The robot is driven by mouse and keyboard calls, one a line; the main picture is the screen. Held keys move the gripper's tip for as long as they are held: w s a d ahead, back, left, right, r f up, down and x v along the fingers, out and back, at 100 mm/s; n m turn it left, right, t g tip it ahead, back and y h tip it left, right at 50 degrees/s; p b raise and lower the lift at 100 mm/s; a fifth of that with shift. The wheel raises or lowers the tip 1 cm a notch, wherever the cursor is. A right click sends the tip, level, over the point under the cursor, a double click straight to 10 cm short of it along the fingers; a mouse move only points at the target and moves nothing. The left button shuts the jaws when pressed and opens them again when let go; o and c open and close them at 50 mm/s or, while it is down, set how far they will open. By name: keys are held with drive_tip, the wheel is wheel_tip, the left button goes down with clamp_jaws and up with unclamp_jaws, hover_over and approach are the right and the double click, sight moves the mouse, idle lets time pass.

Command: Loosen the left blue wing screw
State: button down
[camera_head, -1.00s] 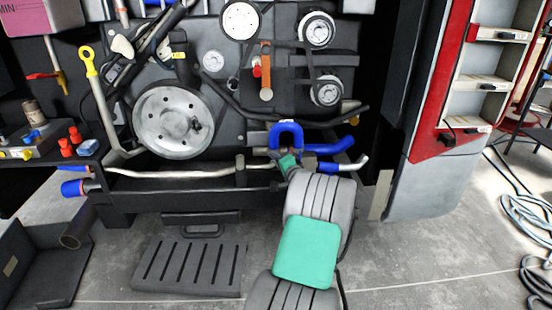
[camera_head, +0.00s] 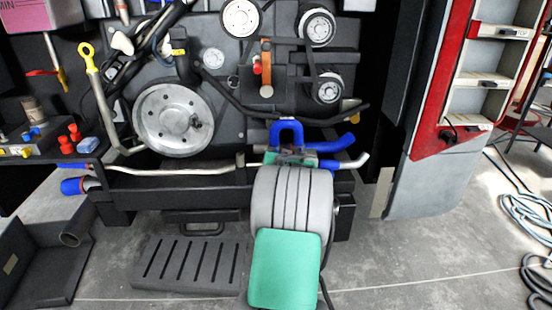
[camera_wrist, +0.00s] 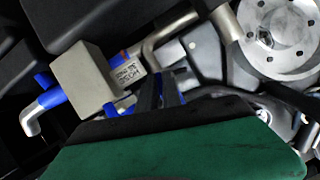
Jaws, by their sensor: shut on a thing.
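My gripper (camera_wrist: 162,92) has its two dark fingers close together in the wrist view, shut on a small blue part that looks like a blue wing screw (camera_wrist: 181,73). The fingers hide most of it, and its turn angle cannot be told. A second blue piece (camera_wrist: 110,108) shows left of the fingers, by a pale label plate (camera_wrist: 127,71) with upside-down print. In the head view my gripper (camera_head: 291,153) is at the engine's lower front, just below the blue U-shaped hose (camera_head: 286,127). The screws cannot be made out there.
A blue hose with a metal end (camera_head: 335,146) lies right of my gripper. A metal pipe (camera_head: 180,171) runs left along the black beam. A large pulley (camera_head: 174,121) is up left. A slotted step (camera_head: 188,265) is below left. Open floor (camera_head: 410,265) lies to the right.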

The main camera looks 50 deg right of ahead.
drive_tip(key=shift+f+n+g+h+b, duration=0.1)
drive_tip(key=shift+n+g+h+b, duration=0.25)
drive_tip(key=shift+n, duration=0.35)
drive_tip(key=c, duration=1.6)
unclamp_jaws()
drive_tip(key=shift+o, duration=0.2)
drive_tip(key=p+v, duration=0.1)
drive_tip(key=v, duration=0.6)
drive_tip(key=shift+s+a+r+p, duration=0.2)
drive_tip(key=shift+a+r+p, duration=0.05)
drive_tip(key=shift+p, duration=0.15)
